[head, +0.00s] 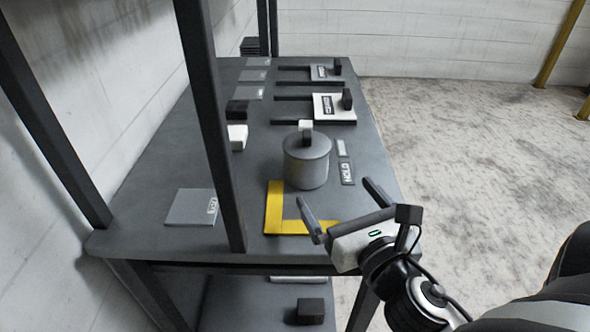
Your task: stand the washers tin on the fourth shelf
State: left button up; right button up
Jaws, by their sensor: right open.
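A grey round canister (307,166) with a black-and-white block-like knob stands upright on the dark grey table (150,160). I read no washers label on it, so I cannot tell whether it is the washers tin. My right gripper (335,191) is open and empty, in front of the canister and near the table's right front edge. It appears apart from the canister. I cannot tell which surface is the fourth shelf. My left gripper is not in view.
A yellow corner mark (273,208) and a HOLD label (347,173) lie near the canister. A dark post (210,120) rises at the left front. A lower level holds a black block (310,311).

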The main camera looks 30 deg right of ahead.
aim_at(314, 160)
jog(key=w, duration=0.3)
jog(key=w+d+p, duration=0.1)
jog(key=w, duration=0.2)
jog(key=w+p, duration=0.1)
jog(key=w, duration=0.2)
jog(key=shift+w+d+r, duration=0.1)
jog(key=shift+w+d, duration=0.05)
jog(key=shift+d, duration=0.15)
jog(key=shift+w+d+f, duration=0.1)
jog(key=shift+w+d, duration=0.1)
jog(key=shift+w, duration=0.7)
jog(key=shift+w+d+f, duration=0.1)
jog(key=shift+w+d, duration=0.1)
jog(key=shift+w, duration=0.75)
jog(key=shift+w+d, duration=0.2)
jog(key=shift+w, duration=0.7)
jog(key=c, duration=1)
jog(key=shift+o, duration=0.2)
jog(key=shift+r, duration=0.1)
